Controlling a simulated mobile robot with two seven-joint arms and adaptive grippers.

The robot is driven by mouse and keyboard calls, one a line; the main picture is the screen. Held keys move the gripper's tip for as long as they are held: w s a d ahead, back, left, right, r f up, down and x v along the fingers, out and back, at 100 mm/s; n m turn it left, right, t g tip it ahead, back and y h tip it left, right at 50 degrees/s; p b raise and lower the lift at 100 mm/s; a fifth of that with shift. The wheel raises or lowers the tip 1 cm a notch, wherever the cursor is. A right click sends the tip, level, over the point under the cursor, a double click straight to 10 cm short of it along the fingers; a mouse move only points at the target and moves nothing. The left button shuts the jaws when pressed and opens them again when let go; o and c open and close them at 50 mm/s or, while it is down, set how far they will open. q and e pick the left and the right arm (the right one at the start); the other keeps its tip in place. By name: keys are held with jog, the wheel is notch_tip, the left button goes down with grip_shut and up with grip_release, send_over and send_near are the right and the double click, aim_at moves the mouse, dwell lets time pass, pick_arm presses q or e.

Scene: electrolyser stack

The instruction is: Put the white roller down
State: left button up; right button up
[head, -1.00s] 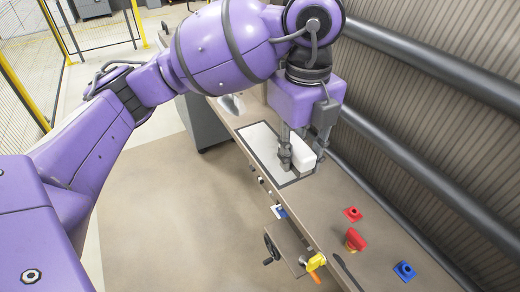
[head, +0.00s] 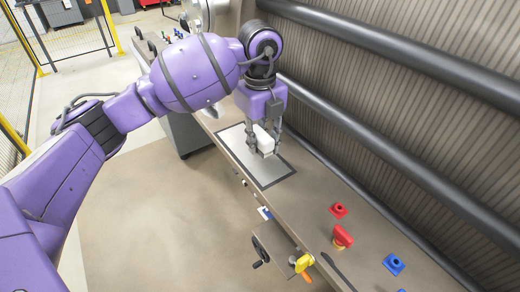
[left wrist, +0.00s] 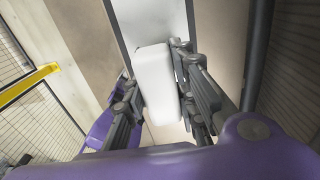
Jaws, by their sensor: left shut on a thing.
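The white roller (head: 264,139) is a pale block-like body between the fingers of my left gripper (head: 264,148). In the left wrist view the roller (left wrist: 157,85) fills the space between the two dark fingers of the left gripper (left wrist: 158,100), which is shut on it. In the head view the gripper points down over a light panel with a dark border (head: 268,173) on the bench top. I cannot tell whether the roller touches the panel. My right gripper is not in view.
On the bench's near part are a red block (head: 338,210), a red handle (head: 343,236) and a blue block (head: 394,264). A yellow part (head: 303,262) sits at the bench's front edge. Dark pipes (head: 400,120) run along the ribbed wall behind the bench.

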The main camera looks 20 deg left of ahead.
aim_at(260, 151)
pick_arm(q)
jog(key=shift+w+a+f, duration=0.1)
jog(key=shift+w+f, duration=0.05)
jog(key=shift+f, duration=0.8)
jog(key=shift+w+a+f, duration=0.1)
jog(key=shift+f, duration=0.8)
jog(key=shift+f, duration=0.2)
jog(key=o, duration=1)
notch_tip(260, 151, up, 12)
jog(key=shift+r, duration=0.15)
